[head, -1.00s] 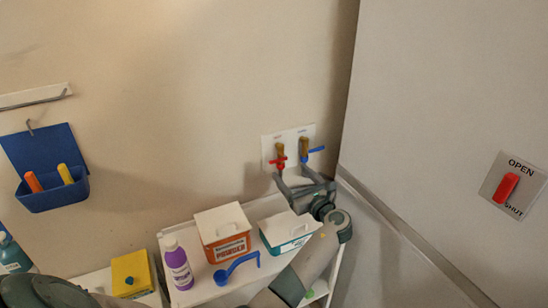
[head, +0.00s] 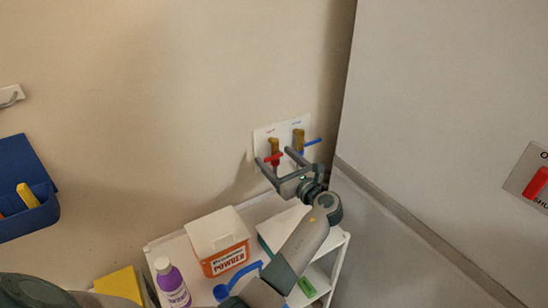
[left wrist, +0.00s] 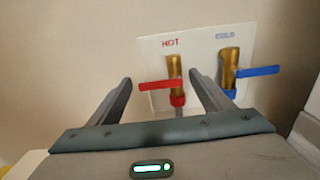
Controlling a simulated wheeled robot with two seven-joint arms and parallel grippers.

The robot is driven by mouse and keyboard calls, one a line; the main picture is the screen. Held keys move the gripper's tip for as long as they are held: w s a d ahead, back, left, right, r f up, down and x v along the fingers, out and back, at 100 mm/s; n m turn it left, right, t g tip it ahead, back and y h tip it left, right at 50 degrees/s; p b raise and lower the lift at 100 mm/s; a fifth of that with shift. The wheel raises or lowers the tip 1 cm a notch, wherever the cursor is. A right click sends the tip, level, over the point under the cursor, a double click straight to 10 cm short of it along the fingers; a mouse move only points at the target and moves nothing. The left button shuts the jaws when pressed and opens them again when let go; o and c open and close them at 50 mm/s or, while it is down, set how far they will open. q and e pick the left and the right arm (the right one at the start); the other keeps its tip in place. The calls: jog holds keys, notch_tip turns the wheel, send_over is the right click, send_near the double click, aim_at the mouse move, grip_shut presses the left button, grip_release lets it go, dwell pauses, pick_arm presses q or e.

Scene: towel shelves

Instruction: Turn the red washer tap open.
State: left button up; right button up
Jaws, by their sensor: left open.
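The red washer tap (head: 275,157) is on a white wall plate (head: 262,138) and has a brass body. In the left wrist view the red tap lever (left wrist: 158,85) lies roughly level under the word HOT, reaching left from the brass body. My left gripper (head: 273,155) is open in front of the plate, its fingers spread to either side of the red lever. It also shows in the left wrist view (left wrist: 160,78), with nothing held between the fingers. Whether a finger touches the lever I cannot tell. My right gripper is not in view.
The blue cold tap (head: 312,142) is just right of the red one, close to my right finger. Below stands a white shelf (head: 340,262) with a powder box (head: 222,240) and a purple bottle (head: 170,282). A grey panel bounds the right side.

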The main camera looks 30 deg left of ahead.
pick_arm(q)
jog(key=shift+d+r, duration=0.1)
jog(key=c, duration=1)
jog(key=shift+n, duration=0.3)
jog(key=n+b, duration=0.2)
jog(key=f+n+b, duration=0.1)
jog(key=n+b, duration=0.3)
jog(key=shift+f+n, duration=0.3)
jog(key=shift+f, duration=0.05)
jog(key=o, duration=1)
